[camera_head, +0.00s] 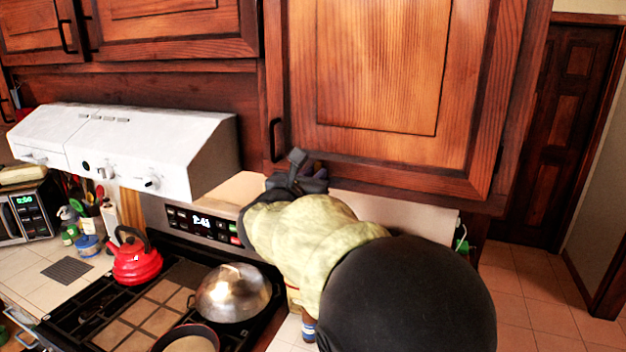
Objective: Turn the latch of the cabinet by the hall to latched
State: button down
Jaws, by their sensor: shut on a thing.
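The cabinet by the hall (385,70) is the large brown wood upper cabinet right of the range hood, its door closed. A black bar handle (275,140) is on the door's lower left. My gripper (298,172) is at the door's bottom edge, just right of and below that handle. It is shut on a small dark thing at the cabinet's lower rail, which appears to be the latch. The fingers and my wrist hide most of it, so I cannot tell how the latch is turned. The handle is apart from the fingers.
A white range hood (130,145) is left of my gripper. Below are a stove with a red kettle (136,258), a domed metal lid (231,293) and a pan (188,340). The tiled hall floor (545,295) at right is clear, with a dark door (545,135) behind.

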jog(key=c, duration=1.4)
grip_release()
jog(key=b+v, duration=0.6)
jog(key=v, duration=1.1)
jog(key=shift+s+b, duration=0.25)
jog(key=shift+b, duration=0.05)
